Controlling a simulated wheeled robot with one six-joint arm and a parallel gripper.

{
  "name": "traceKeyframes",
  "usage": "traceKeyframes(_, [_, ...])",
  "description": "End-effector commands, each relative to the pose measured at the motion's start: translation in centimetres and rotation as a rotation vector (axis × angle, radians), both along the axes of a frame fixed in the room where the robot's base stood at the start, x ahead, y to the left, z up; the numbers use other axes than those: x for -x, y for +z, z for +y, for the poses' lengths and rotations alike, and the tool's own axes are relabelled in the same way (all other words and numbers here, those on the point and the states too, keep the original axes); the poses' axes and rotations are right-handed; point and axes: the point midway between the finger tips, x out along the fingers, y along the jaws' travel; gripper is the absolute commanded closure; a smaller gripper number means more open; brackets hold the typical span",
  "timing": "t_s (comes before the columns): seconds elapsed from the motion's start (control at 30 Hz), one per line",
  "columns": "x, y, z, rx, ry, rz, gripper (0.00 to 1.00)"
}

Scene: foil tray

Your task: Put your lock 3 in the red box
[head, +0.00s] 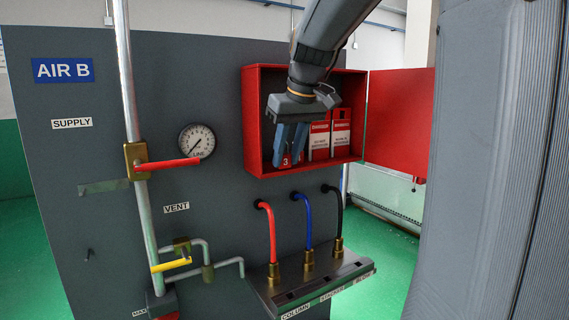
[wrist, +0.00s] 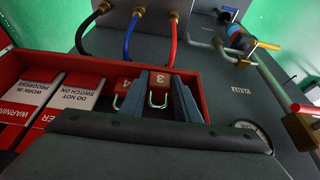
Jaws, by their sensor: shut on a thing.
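The red box (head: 252,120) is mounted on the grey panel with its door (head: 400,120) swung open to the right; its wall also shows in the wrist view (wrist: 95,62). My gripper (head: 290,147) reaches down into the left part of the box, its blue fingers on either side of red lock 3 (head: 285,161). In the wrist view, lock 3 (wrist: 160,80) sits between the fingers with its metal shackle toward the camera. My gripper is shut on it. The fingers hide part of the lock, and I cannot tell whether it touches the box floor.
Red lock 4 (wrist: 124,84) is beside lock 3 in the box. Red-and-white warning tags (head: 319,140) stand to the right inside. A gauge (head: 196,141), a red-handled valve (head: 168,164) and coloured hoses (head: 308,220) are nearby, over a shelf (head: 310,280).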

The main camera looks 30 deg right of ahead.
Motion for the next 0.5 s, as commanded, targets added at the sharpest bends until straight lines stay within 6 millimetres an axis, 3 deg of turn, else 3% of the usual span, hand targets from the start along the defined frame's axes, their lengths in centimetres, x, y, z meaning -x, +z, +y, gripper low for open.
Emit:
traceKeyframes(0.4, [-0.03, -0.42, -0.04, 0.001, -0.001, -0.001, 0.94])
traceKeyframes(0.43, [-0.02, -0.41, -0.04, 0.001, -0.001, 0.0, 0.68])
traceKeyframes(0.5, [-0.03, -0.38, -0.04, 0.001, -0.001, -0.001, 0.56])
